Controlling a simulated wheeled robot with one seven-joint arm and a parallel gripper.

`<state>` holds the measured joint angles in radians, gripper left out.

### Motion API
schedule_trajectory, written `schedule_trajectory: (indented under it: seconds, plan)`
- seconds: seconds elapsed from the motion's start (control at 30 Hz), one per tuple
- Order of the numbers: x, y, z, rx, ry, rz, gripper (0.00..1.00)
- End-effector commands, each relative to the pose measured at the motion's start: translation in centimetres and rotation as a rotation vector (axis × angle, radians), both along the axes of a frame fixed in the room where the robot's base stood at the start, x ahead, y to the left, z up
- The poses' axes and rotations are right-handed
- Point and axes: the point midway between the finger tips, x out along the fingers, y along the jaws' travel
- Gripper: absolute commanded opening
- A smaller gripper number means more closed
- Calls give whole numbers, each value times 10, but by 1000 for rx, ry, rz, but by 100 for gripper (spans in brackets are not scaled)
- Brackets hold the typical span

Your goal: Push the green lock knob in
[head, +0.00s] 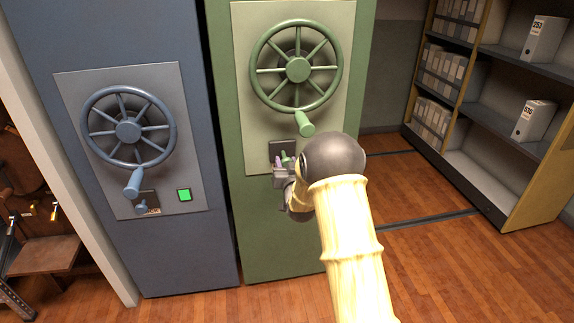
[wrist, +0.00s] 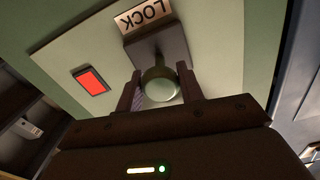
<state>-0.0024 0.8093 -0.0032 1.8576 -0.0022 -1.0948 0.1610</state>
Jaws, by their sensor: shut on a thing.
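The green lock knob (wrist: 160,83) sits between the two fingers of my gripper (wrist: 160,76) in the wrist view. The fingers are shut on its sides. The knob sticks out from a dark lock block (wrist: 158,46) under a plate reading LOCK (wrist: 143,14). In the head view my gripper (head: 281,166) is at the lock, below the wheel handle on the green cabinet (head: 262,220). There my arm and fingers hide most of the knob. A red-lit indicator (wrist: 92,81) shows beside the lock in the wrist view.
The green handwheel (head: 297,69), with a handle (head: 305,124) at its lower rim, is just above my gripper. A blue cabinet (head: 190,255) with its own wheel (head: 128,131) and a green-lit indicator (head: 184,195) stands left. Shelves (head: 500,170) stand right, with open floor between.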

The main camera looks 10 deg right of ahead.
Motion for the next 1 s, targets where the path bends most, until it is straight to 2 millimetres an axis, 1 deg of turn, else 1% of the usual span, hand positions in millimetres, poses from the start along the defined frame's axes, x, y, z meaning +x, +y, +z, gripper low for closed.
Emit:
schedule_trajectory:
  seconds: [0.1, 0.2, 0.3, 0.4, 0.47, 0.5, 0.6, 0.87, 1.0]
  plan:
    - [16, -7, 0, -2, -4, -12, 0]
    - [28, -5, -1, -3, -1, -9, 0]
    - [30, -1, 3, -1, -5, -3, 0]
    - [31, -1, 3, -1, -6, -3, 0]
    - [31, 3, 3, 0, -7, 3, 0]
    - [31, 5, 3, 1, -6, 6, 43]
    - [31, 7, 1, 0, -3, 8, 59]
    - [29, -4, 0, 0, -1, -5, 59]
    - [25, 0, 0, 0, 0, 0, 59]
